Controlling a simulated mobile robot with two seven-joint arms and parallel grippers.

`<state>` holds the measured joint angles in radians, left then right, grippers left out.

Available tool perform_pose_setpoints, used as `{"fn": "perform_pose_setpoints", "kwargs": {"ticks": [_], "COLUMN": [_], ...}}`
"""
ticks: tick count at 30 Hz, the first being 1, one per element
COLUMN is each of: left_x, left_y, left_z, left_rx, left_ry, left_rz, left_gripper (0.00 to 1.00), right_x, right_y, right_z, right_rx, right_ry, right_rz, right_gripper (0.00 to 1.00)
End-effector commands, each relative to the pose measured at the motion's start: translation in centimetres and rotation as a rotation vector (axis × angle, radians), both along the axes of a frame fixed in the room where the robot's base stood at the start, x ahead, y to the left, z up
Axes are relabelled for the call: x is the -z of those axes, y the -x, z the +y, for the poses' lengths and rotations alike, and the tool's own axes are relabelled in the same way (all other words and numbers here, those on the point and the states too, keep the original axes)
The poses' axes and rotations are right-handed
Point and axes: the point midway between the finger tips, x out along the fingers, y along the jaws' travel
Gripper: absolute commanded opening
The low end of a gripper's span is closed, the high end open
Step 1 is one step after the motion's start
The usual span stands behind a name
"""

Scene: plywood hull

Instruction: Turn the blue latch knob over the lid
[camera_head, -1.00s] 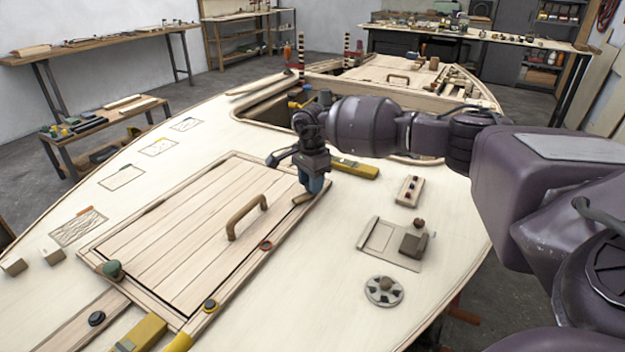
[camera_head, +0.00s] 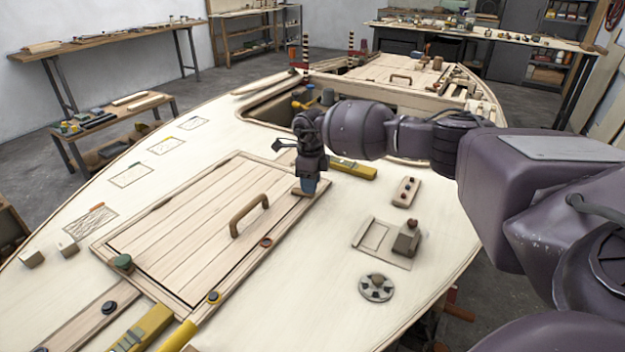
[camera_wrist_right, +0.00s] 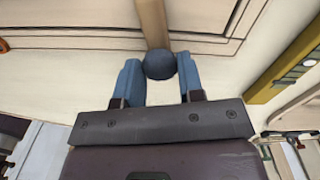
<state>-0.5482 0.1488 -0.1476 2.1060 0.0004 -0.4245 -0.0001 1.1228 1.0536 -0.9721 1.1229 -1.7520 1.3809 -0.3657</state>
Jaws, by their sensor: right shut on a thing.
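The lid (camera_head: 185,225) is a planked wooden panel with a brown arched handle (camera_head: 250,215). My right gripper (camera_head: 309,186) is at its right far corner, pointing down. In the right wrist view the dark blue round latch knob (camera_wrist_right: 159,65) sits between the blue fingers of my right gripper (camera_wrist_right: 158,80), which are shut on it. A wooden latch bar (camera_wrist_right: 152,22) runs from the knob across the lid's edge lines. In the head view the gripper hides the knob, and only a short piece of the bar (camera_head: 298,192) shows. My left gripper is not in view.
A yellow block (camera_head: 353,169) lies just right of my gripper. An open hatch (camera_head: 268,108) is beyond.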

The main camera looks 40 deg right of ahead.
Motion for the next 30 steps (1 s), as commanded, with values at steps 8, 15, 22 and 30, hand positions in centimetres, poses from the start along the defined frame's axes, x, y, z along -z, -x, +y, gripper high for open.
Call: {"fn": "perform_pose_setpoints", "kwargs": {"ticks": [8,15,22,30], "left_x": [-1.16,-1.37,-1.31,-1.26], "left_y": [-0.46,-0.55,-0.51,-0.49], "left_z": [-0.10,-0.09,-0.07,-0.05], "left_rx": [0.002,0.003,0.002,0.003], "left_ry": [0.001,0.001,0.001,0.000], "left_rz": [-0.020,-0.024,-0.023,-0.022], "left_gripper": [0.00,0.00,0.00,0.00], "right_x": [-0.24,-0.11,-0.04,-0.01], "right_y": [-0.02,-0.01,0.00,0.00], "right_z": [0.01,0.01,0.00,0.00], "right_rx": [0.169,0.244,0.264,0.264], "right_ry": [0.000,0.000,0.000,0.000], "right_rz": [-0.002,0.000,0.000,0.000], "right_gripper": [0.12,0.12,0.12,0.12]}}
